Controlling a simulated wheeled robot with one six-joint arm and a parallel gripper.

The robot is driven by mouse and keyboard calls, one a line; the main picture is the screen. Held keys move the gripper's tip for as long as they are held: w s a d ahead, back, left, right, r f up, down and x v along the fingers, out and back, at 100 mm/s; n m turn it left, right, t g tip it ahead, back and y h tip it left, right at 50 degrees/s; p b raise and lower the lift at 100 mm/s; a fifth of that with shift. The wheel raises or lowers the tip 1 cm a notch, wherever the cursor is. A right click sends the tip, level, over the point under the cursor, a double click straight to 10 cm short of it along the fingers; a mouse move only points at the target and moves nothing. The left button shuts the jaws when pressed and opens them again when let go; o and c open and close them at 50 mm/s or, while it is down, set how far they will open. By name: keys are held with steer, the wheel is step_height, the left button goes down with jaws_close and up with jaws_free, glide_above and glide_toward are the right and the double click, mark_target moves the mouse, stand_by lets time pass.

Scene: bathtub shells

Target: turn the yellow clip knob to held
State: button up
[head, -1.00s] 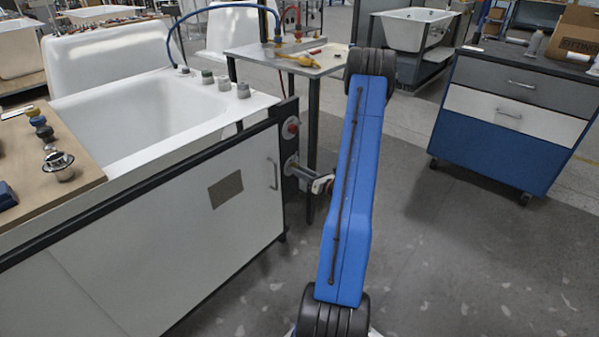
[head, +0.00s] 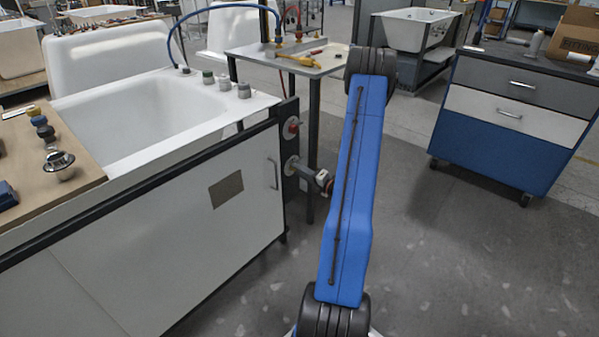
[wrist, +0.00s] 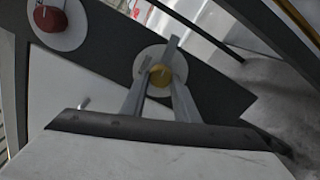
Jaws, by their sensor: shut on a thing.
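The yellow clip knob (wrist: 161,78) sits on a round pale dial plate (wrist: 148,58) on a dark upright strip in the wrist view. My gripper (wrist: 158,74) is shut on the knob, one finger on either side. In the head view my gripper (head: 304,172) reaches the dial plate (head: 291,165) at the end of the tub cabinet; the knob itself is hidden there. I cannot read the knob's setting.
A red knob (head: 291,128) on its own plate sits just above on the same strip; it also shows in the wrist view (wrist: 50,18). The white tub (head: 150,115) and cabinet stand left. A metal side table (head: 290,60) stands behind.

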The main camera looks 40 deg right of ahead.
steer(key=shift+m, duration=0.9)
steer(key=o, duration=1.1)
steer(key=shift+c, duration=0.2)
steer(key=s+d, duration=0.1)
steer(key=s, duration=1.6)
steer(key=shift+s+d, duration=0.25)
